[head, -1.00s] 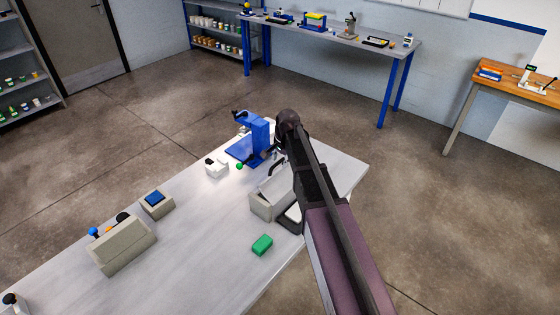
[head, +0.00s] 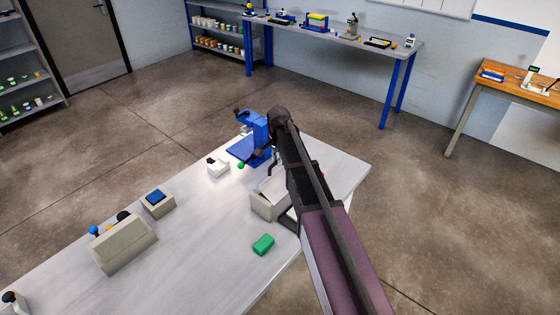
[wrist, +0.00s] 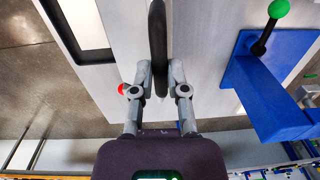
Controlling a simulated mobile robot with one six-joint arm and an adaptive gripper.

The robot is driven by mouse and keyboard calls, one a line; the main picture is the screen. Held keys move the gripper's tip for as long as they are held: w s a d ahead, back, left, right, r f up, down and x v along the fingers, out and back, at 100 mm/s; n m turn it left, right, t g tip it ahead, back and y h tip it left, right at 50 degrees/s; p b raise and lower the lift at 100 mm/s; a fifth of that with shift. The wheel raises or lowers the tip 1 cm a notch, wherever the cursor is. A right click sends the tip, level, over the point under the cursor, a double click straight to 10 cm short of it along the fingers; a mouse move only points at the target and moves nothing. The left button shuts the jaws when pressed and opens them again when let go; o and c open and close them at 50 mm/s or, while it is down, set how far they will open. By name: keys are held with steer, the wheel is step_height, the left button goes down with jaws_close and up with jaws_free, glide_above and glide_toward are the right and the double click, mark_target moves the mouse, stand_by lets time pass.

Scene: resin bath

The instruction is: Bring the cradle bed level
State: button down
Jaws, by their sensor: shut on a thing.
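My gripper (wrist: 160,75) is shut on a dark, narrow rim or bar (wrist: 158,35), seen edge-on between the two fingers in the wrist view. In the head view my arm hides the gripper and most of what it holds. A blue stand (head: 256,130) with a blue base is beside my wrist; it also shows at right in the wrist view (wrist: 275,95). A green ball knob (wrist: 278,8) on a black lever is by its base. A grey open box (head: 266,206) is partly behind my arm. I cannot tell which part is the cradle bed or its tilt.
A green block (head: 263,244) lies at the bench's front. A small white box (head: 217,168), a blue-topped grey box (head: 155,202) and a sloped grey console (head: 124,246) stand to the left. A dark-framed tray (wrist: 98,58) is left of the rim. The bench's middle is clear.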

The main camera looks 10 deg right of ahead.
steer(key=w+a+f+b, duration=0.3)
steer(key=f+b, duration=0.1)
steer(key=shift+w+f, duration=0.15)
steer(key=shift+w, duration=0.05)
steer(key=c, duration=1.2)
jaws_free()
steer(key=shift+s+r, duration=0.15)
steer(key=shift+r, duration=0.1)
steer(key=shift+c, duration=0.2)
steer(key=o, duration=0.4)
steer(key=shift+o, duration=0.9)
steer(key=shift+f, duration=0.25)
steer(key=shift+d+r, duration=0.1)
steer(key=shift+r, duration=0.1)
